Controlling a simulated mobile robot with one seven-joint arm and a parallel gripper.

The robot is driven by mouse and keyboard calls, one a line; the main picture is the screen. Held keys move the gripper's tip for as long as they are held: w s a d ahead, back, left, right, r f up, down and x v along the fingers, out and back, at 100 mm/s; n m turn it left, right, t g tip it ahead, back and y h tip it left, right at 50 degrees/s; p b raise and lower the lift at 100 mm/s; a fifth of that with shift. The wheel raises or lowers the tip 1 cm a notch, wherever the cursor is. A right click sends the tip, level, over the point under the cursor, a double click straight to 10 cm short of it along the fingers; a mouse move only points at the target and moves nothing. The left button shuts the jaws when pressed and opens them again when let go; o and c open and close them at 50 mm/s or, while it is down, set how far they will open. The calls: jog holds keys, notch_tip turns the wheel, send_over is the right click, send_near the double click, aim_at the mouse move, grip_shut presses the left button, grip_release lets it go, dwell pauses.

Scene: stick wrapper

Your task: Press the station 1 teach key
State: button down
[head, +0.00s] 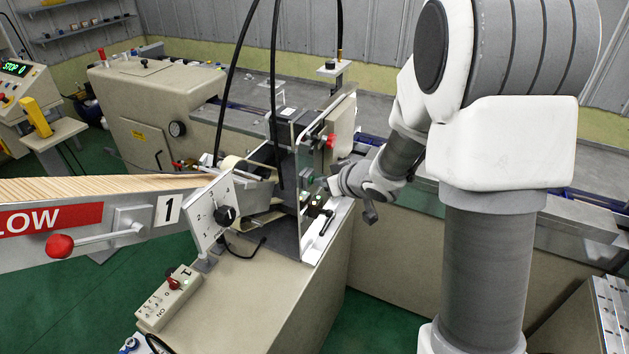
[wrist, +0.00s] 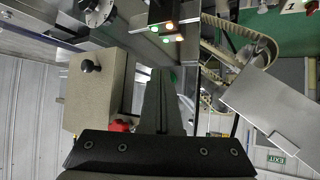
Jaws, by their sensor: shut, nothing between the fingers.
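The plate marked 1 (head: 168,209) is on the inclined chute at the left in the head view. A small dark box with lit buttons (head: 317,201) sits on the station's edge. In the wrist view a dark box (wrist: 154,12) carries several green and orange lit buttons (wrist: 167,33) near the top. I cannot read which one is the teach key. My gripper (head: 318,183) is just above the box in the head view. In the wrist view its dark fingers (wrist: 160,76) are shut and empty, pointing toward the buttons with a gap between in the picture.
A red knob (head: 331,141) is on an upright plate above my gripper. A numbered dial (head: 225,216) stands left of the station. A beige pendant with a red switch (head: 168,297) lies on the cabinet top. In the wrist view a beige block (wrist: 98,90) is close left of my fingers.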

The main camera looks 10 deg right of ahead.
dwell(0.3)
jog(key=shift+s+d+p, duration=0.35)
jog(key=shift+s+d, duration=0.15)
jog(key=shift+d, duration=0.2)
jog(key=s+d, duration=0.1)
jog(key=s+d+p, duration=0.1)
jog(key=d, duration=0.2)
jog(key=shift+s+d, duration=0.1)
jog(key=shift+s, duration=0.3)
jog(key=shift+r, duration=0.15)
dwell(0.5)
